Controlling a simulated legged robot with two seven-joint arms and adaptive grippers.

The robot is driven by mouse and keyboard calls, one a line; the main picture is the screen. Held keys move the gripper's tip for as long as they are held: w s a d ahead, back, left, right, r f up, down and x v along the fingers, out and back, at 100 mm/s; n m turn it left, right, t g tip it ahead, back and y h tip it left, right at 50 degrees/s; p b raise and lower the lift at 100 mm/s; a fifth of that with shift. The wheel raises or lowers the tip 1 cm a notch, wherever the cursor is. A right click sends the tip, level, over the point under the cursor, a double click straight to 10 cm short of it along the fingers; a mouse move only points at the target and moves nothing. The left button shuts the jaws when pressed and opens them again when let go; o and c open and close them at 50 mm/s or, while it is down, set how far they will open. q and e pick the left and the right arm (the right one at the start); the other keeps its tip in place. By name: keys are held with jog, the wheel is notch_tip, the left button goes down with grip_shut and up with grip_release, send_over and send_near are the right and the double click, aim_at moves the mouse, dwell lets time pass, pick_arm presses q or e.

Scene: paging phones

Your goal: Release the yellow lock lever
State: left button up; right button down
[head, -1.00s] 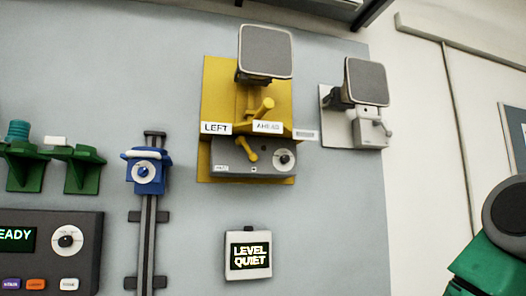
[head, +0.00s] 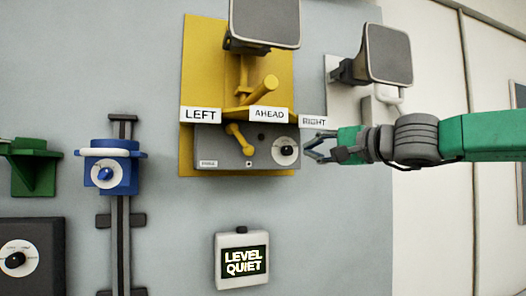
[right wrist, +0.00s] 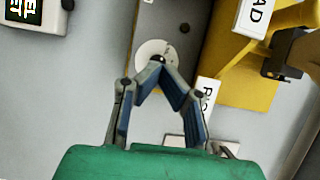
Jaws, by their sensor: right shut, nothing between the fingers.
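A short yellow lever (head: 240,136) slants down to the right across the top of the grey control box (head: 215,148), low on the yellow plate. A second, thicker yellow lever (head: 262,90) sticks out above it, behind the LEFT, AHEAD and RIGHT labels. I cannot tell from any marking which is the lock lever. My right gripper (head: 308,147) is shut and empty, just right of the box's white dial (head: 285,151). My left gripper is not in view.
A grey-faced speaker (head: 264,20) overhangs the yellow plate (head: 200,60). A second speaker (head: 388,53) on a white plate stands above my right arm. A display reading LEVEL QUIET (head: 243,260) hangs below. A blue unit (head: 110,175) rides a rail at left.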

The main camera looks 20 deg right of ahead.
aim_at(269, 152)
jog(key=shift+a, duration=0.15)
jog(key=x, duration=1)
jog(key=shift+w+p, duration=0.1)
jog(key=shift+p, duration=0.3)
jog(key=a, duration=0.1)
jog(key=s+a+b, duration=0.1)
jog(key=a, duration=0.1)
jog(key=shift+a+f+b, duration=0.1)
jog(key=shift+f+b, duration=0.05)
jog(key=shift+b, duration=0.15)
jog(key=shift+s+a, duration=0.15)
jog(key=shift+a, duration=0.2)
jog(key=shift+d, duration=0.15)
